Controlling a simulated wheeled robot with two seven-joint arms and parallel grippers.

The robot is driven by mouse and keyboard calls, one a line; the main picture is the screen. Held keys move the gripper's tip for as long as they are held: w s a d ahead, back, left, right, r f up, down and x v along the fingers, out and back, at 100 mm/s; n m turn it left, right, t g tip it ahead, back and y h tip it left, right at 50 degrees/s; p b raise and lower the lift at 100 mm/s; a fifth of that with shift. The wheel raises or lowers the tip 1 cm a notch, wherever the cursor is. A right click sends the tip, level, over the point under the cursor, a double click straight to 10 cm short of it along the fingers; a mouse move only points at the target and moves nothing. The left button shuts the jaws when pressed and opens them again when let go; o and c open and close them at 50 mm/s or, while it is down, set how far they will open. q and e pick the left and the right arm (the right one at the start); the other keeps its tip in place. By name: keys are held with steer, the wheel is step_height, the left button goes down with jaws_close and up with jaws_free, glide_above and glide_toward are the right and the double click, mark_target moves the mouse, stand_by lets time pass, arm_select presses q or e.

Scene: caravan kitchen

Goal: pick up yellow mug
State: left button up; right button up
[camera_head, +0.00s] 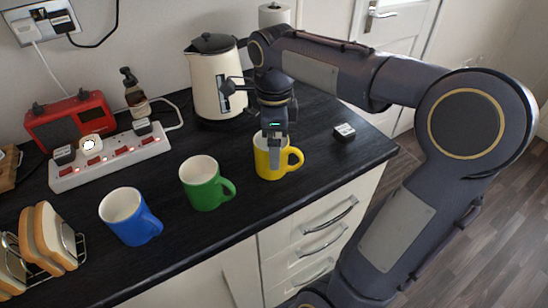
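The yellow mug (268,163) stands upright on the black worktop, its handle toward the right. My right gripper (274,140) points down over the mug, and its fingertips overlap the mug's opening and rim. Whether the fingers are open or closed on the mug's wall cannot be made out. A green mug (204,190) stands to the left of the yellow one, and a blue mug (128,222) stands further left. My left gripper is not in view.
A cream kettle (207,88) stands behind my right gripper.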

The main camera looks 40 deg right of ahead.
step_height(320, 180, down, 2)
steer(key=shift+f, duration=0.1)
steer(key=c, duration=1.4)
steer(key=shift+r, duration=0.3)
